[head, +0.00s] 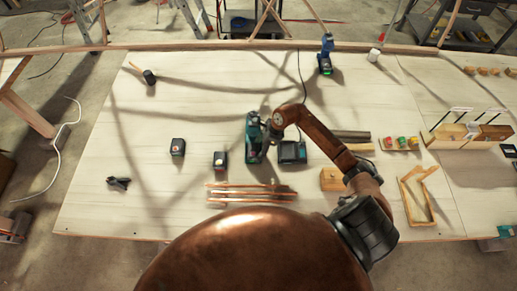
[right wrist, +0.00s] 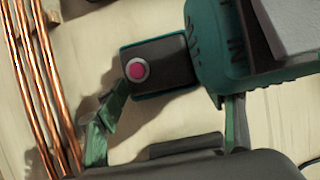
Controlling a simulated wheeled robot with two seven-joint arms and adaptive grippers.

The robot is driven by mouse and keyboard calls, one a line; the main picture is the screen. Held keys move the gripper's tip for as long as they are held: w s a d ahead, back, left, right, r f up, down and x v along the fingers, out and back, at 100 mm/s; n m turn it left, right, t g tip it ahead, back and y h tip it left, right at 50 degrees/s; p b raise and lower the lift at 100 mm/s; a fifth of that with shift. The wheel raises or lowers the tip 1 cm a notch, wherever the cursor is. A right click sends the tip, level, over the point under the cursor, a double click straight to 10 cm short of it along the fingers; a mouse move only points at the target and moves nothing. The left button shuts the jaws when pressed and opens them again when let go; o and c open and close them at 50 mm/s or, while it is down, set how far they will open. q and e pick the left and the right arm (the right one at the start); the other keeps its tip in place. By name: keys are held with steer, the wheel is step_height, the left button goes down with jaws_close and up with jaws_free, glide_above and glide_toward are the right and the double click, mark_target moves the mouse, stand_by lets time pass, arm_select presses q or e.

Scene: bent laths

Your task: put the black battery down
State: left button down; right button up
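In the right wrist view a black battery block (right wrist: 160,62) with a teal edge and a round pink-red button lies above the pale table. It is partly under a teal and black power tool (right wrist: 218,45); I cannot tell whether the two are joined. The same tool stands mid-table in the head view (head: 254,138). My right gripper (head: 268,134) is close beside the tool. In the right wrist view its green fingers (right wrist: 172,100) are spread apart, with bare table between them near the palm; one fingertip is hidden by the tool. My left gripper is out of view.
Two dark batteries (head: 177,147) (head: 220,161) stand left of the tool, and a teal and black charger (head: 292,152) is right of it. A blue drill (head: 325,60) stands at the back. The left part of the table is mostly clear.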

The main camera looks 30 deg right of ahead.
steer(key=shift+r, duration=0.1)
steer(key=shift+r+p, duration=0.3)
steer(key=shift+p, duration=0.1)
steer(key=b+v, duration=0.3)
steer(key=v, duration=0.8)
steer(key=shift+r, duration=0.4)
steer(key=shift+s+d, duration=0.1)
